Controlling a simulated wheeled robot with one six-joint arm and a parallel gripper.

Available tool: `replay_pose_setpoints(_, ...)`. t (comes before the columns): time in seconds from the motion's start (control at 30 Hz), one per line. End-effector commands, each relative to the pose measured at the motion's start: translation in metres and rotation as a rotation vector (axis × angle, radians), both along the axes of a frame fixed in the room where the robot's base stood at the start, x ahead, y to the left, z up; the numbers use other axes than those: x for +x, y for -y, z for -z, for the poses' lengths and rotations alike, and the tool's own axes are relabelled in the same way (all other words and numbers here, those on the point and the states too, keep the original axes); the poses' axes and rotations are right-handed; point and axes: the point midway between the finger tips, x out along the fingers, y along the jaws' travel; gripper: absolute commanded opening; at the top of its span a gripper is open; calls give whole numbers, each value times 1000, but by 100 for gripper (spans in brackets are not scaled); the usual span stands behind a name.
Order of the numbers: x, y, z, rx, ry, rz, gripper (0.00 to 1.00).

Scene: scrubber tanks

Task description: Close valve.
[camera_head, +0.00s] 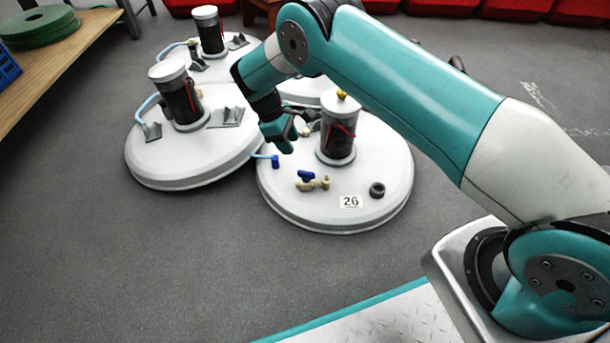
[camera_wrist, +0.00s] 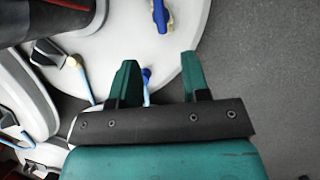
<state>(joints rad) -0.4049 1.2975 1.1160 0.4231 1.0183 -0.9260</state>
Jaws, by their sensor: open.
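The valve has a blue handle (camera_head: 306,175) on a beige body (camera_head: 322,184), on the front lid of the white tank (camera_head: 350,213) labelled 26. In the wrist view the blue handle (camera_wrist: 160,17) is at the top edge, partly cut off, and looks roughly in line with the beige body (camera_wrist: 169,18). My gripper (camera_head: 287,142) is above the left part of this lid, behind and left of the valve in the head view. In the wrist view my gripper (camera_wrist: 159,62) has its two teal fingers spread and empty, with the handle beyond their tips, apart from them.
A dark cylinder with a white cap (camera_head: 338,135) stands on the lid behind the valve. A black ring fitting (camera_head: 377,190) sits right of it. A blue hose fitting (camera_head: 275,161) is at the lid's left edge. Another tank (camera_head: 165,165) stands at left; the front floor is clear.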

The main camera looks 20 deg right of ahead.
Motion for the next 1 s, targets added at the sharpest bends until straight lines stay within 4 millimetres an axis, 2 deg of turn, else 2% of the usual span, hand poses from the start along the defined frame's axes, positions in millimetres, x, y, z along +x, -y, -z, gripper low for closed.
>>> replay_pose_setpoints(0.03,-3,5,18,-1,-3,1,43)
replay_pose_setpoints(0.1,-7,10,33,0,-3,1,43)
replay_pose_setpoints(0.3,-16,24,74,0,-2,1,43)
replay_pose_setpoints(0.43,-20,31,94,0,-1,0,43)
replay_pose_setpoints(0.63,-24,37,109,0,0,0,43)
replay_pose_setpoints(0.97,-25,38,110,1,1,0,43)
replay_pose_setpoints(1.0,-25,38,110,1,1,0,36)
